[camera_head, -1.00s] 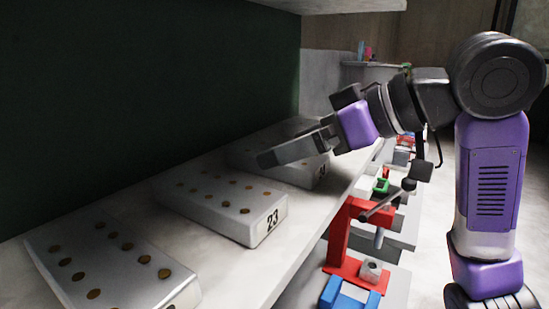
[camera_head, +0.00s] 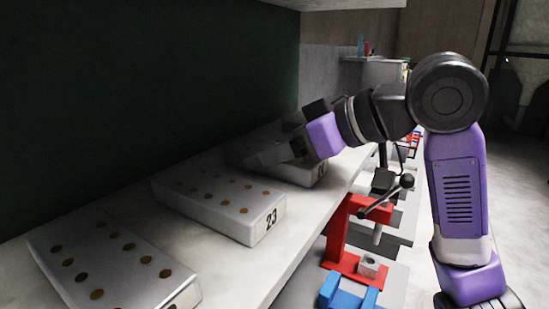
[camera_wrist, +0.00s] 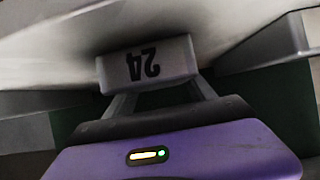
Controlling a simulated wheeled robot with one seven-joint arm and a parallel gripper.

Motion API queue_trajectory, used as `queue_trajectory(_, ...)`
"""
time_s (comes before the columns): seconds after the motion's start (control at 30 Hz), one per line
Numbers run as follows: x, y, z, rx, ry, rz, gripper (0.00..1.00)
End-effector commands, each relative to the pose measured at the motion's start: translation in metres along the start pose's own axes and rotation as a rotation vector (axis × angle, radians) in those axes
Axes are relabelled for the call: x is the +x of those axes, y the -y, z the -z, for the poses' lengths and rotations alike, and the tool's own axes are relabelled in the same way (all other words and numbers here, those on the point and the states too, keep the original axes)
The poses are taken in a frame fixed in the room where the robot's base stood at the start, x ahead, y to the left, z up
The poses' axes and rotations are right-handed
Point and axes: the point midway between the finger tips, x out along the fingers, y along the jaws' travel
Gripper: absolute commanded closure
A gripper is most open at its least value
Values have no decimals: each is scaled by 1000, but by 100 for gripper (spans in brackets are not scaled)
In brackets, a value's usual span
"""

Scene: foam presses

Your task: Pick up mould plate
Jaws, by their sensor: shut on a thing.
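The mould plate marked 24 (camera_wrist: 148,64) is a light grey block between my fingers in the wrist view, its number upside down there. In the head view this plate (camera_head: 297,174) is at the far end of the row on the shelf, partly covered by my gripper (camera_head: 262,157). My gripper also shows in the wrist view (camera_wrist: 155,98), shut on the plate's sides. I cannot tell whether the plate's underside is clear of the shelf. A plate marked 23 (camera_head: 225,204) with brass-coloured dots lies nearer, and another dotted plate (camera_head: 112,262) is at the front left.
The plates are on a pale shelf (camera_head: 222,277) against a dark green back wall (camera_head: 140,90). A red press (camera_head: 343,235) with a lever and a blue fixture (camera_head: 348,293) stand below, right of the shelf edge. An upper shelf (camera_head: 345,4) overhangs.

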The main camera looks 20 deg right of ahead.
Motion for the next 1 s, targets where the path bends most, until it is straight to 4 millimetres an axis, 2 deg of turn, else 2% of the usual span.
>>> queue_trajectory(0.47, -4, 0, 7, -1, -4, -1, 100)
queue_trajectory(0.67, -14, 0, 27, -4, -5, -1, 100)
queue_trajectory(1.0, -38, 0, 70, -2, -5, -1, 100)
